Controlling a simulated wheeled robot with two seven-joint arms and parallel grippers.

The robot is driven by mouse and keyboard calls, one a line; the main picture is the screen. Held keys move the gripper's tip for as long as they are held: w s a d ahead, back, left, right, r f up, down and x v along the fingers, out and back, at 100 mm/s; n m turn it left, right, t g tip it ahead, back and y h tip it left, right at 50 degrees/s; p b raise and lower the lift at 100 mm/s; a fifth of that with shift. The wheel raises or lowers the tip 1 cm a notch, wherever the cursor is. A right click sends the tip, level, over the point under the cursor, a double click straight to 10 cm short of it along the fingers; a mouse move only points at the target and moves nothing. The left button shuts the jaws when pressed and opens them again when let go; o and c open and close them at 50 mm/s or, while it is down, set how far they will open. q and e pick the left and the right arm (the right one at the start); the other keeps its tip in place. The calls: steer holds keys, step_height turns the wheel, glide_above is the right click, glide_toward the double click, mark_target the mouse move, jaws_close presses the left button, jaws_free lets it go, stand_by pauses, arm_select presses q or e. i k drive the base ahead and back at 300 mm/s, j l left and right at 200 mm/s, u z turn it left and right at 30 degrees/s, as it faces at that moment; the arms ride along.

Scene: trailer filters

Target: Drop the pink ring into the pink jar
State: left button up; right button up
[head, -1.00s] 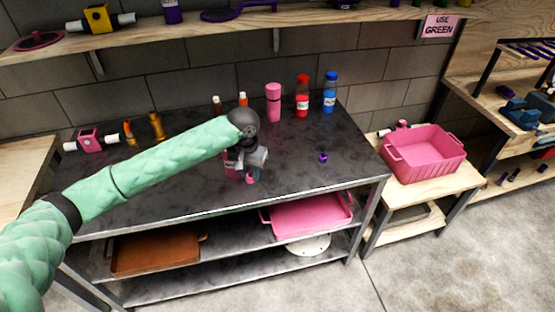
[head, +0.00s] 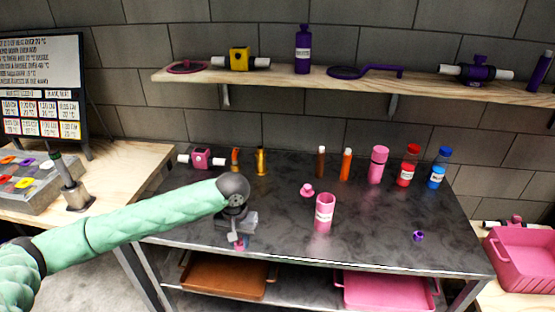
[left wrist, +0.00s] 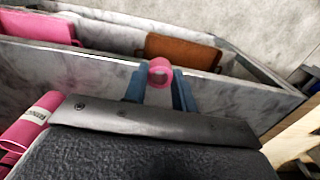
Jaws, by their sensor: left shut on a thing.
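My left gripper (head: 238,240) is shut on the pink ring (left wrist: 160,72), which shows between the blue fingertips in the left wrist view. In the head view the ring is mostly hidden by the gripper. The gripper is near the dark table's front edge, left of the pink jar (head: 323,215). The jar stands upright with its top open and a white label. It also shows at the left edge of the left wrist view (left wrist: 27,122), apart from the ring. A small pink lid (head: 307,190) lies behind the jar. My right gripper is not in view.
Behind the jar stand brown and orange tubes (head: 346,165), a pink bottle (head: 378,165), a red bottle (head: 407,168) and a blue bottle (head: 439,170). A purple ring (head: 418,236) lies to the right. Trays (head: 222,278) sit on the shelf below.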

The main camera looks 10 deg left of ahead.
mark_target(324, 224)
steer(key=i+l+u, duration=0.2)
steer(key=l, duration=0.25)
steer(key=l+u, duration=0.2)
steer(key=l, duration=0.25)
steer(key=i+l+u, duration=0.1)
steer(key=l+u, duration=0.15)
steer(key=l, duration=0.2)
